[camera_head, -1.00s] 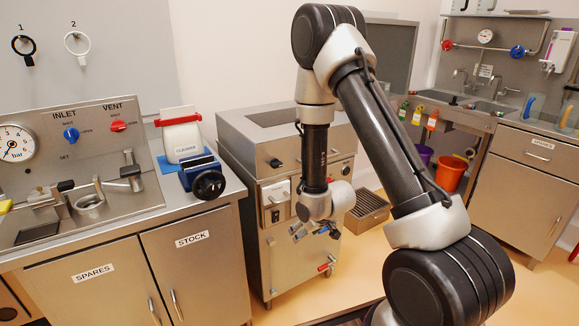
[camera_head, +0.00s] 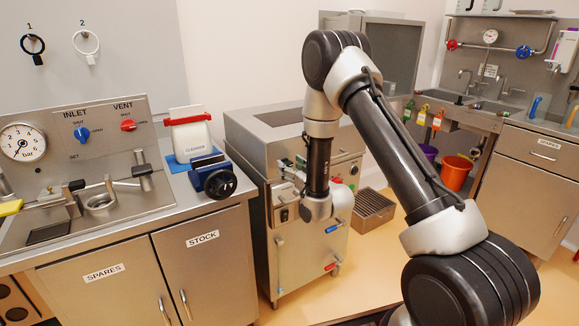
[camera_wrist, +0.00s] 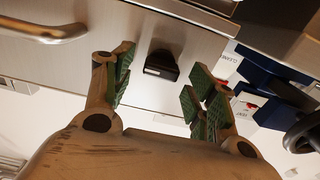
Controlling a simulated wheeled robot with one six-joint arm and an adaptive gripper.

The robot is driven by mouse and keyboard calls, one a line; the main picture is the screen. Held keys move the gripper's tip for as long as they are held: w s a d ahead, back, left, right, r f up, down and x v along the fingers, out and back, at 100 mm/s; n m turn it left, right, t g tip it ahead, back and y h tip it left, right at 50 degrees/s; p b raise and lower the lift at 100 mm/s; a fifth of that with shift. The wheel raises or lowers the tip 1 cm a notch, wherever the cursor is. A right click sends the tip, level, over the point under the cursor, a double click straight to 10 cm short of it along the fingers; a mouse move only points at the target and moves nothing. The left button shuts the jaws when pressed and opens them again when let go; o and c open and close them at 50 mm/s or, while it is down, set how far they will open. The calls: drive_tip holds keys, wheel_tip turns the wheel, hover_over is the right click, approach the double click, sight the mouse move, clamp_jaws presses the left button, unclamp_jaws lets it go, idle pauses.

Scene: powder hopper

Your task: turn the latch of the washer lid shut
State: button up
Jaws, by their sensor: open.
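The washer (camera_head: 245,148) is a steel box cabinet in the middle of the head view, and its lid (camera_head: 280,117) lies down on top. The latch (camera_wrist: 162,66) is a small black block on the steel front in the wrist view. In the head view my gripper and arm cover that spot. My gripper (camera_head: 290,166) is at the washer's upper front; in the wrist view my gripper (camera_wrist: 160,80) is open, with green pads on either side of the latch. I see no pad touching it.
A bar handle (camera_wrist: 45,30) sits at the left of the wrist view. A grated crate (camera_head: 373,209) is on the floor to the right. Floor in front is clear.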

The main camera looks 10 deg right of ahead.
drive_tip(key=shift+w+a, duration=0.25)
drive_tip(key=shift+w, duration=0.4)
drive_tip(key=shift+c, duration=0.2)
drive_tip(key=c, duration=1)
